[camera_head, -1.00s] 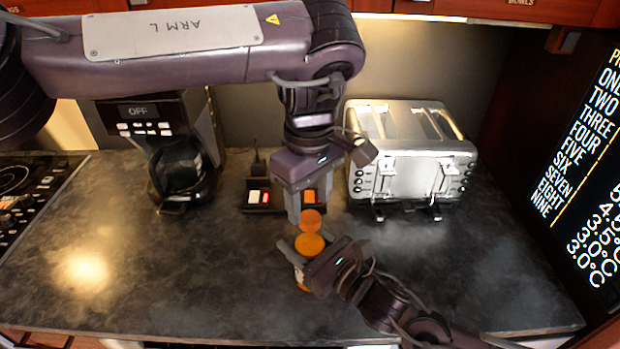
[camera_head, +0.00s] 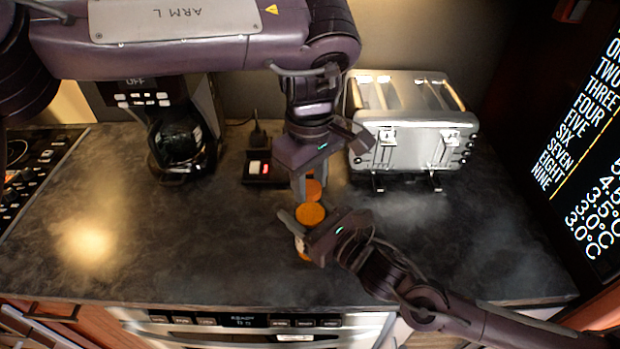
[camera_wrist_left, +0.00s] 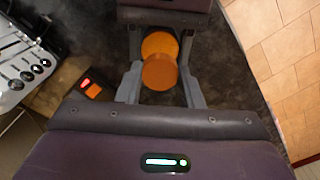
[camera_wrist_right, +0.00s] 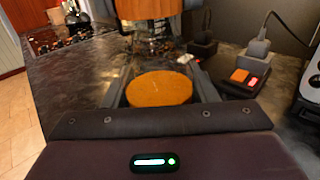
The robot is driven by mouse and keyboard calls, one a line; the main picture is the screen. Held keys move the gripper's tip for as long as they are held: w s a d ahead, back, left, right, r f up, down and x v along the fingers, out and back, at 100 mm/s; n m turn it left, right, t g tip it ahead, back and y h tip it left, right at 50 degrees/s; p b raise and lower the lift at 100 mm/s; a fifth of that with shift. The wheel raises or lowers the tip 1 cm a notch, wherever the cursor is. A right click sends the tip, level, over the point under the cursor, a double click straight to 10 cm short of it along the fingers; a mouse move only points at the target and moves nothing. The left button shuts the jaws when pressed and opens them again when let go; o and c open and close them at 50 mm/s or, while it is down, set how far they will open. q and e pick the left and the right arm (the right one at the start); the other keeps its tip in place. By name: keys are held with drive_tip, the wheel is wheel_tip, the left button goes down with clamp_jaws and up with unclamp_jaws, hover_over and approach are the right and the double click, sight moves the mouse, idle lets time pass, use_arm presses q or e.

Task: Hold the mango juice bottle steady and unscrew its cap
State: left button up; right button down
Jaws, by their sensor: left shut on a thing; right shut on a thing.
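The mango juice bottle (camera_head: 309,214) shows its round orange top from above, with a pale and orange side below. My right gripper (camera_head: 300,226) is shut around its upper part, and the orange disc also shows in the right wrist view (camera_wrist_right: 160,88). The orange cap (camera_head: 314,189) is apart from the bottle, higher and farther back in the head view. My left gripper (camera_head: 306,190) is shut on the cap, pointing down. In the left wrist view the cap (camera_wrist_left: 158,74) partly overlaps the bottle top (camera_wrist_left: 160,44). The bottle's base is mostly hidden.
A silver toaster (camera_head: 410,135) stands right of the grippers. A coffee maker (camera_head: 178,140) stands at the back left, beside a stove (camera_head: 25,180). The dark counter (camera_head: 170,240) is clear at left and right.

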use_arm(q)
drive_tip(key=n, duration=0.3)
drive_tip(key=shift+n, duration=0.4)
drive_tip(key=n, duration=1)
drive_tip(key=shift+n, duration=0.4)
drive_tip(key=n, duration=0.4)
drive_tip(key=shift+r+n, duration=0.1)
drive_tip(key=shift+n, duration=0.2)
drive_tip(key=n, duration=2.1)
drive_tip(key=shift+w+n, duration=0.1)
drive_tip(key=shift+n, duration=0.3)
drive_tip(key=n, duration=0.6)
drive_tip(key=shift+n, duration=0.3)
drive_tip(key=n, duration=0.6)
drive_tip(key=shift+r, duration=0.1)
drive_tip(key=shift+r, duration=0.1)
